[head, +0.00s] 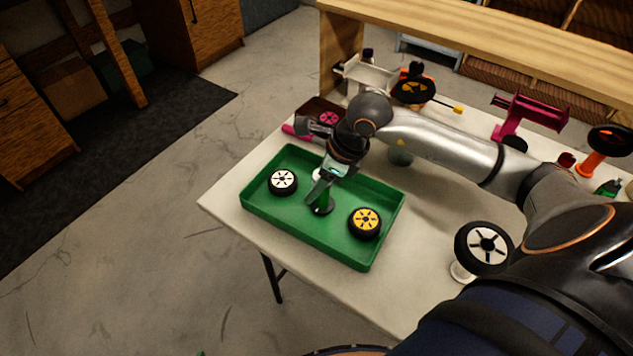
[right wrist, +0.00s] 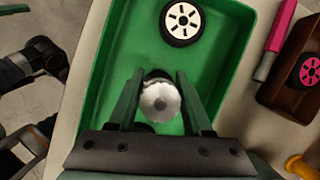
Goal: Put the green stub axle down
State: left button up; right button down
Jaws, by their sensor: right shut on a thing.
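My right gripper (head: 325,190) reaches down into the green tray (head: 291,235). Its fingers, also seen in the right wrist view (right wrist: 158,98), are shut on a part between them. This part appears to be the green stub axle (head: 324,197); only a little green shows beside the fingers, with a dark round piece at its lower end. In the right wrist view a pale, ridged round end (right wrist: 160,103) sits between the fingers. I cannot tell whether the part touches the tray floor. My left gripper is not in view in the head view.
In the tray, a white-hubbed wheel (head: 283,180) lies left of the gripper and a yellow-hubbed wheel (head: 365,222) lies right. A pink-handled tool (right wrist: 282,25) and a dark box (right wrist: 293,82) are beside the tray.

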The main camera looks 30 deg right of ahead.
jog(key=shift+f, duration=0.2)
jog(key=shift+c, duration=1.6)
grip_release()
jog(key=shift+r, duration=0.1)
jog(key=shift+d+r, duration=0.1)
jog(key=shift+r, duration=0.35)
jog(key=v, duration=1.1)
jog(key=shift+r+p, duration=0.15)
jog(key=shift+p, duration=0.25)
jog(key=shift+s+d, duration=0.1)
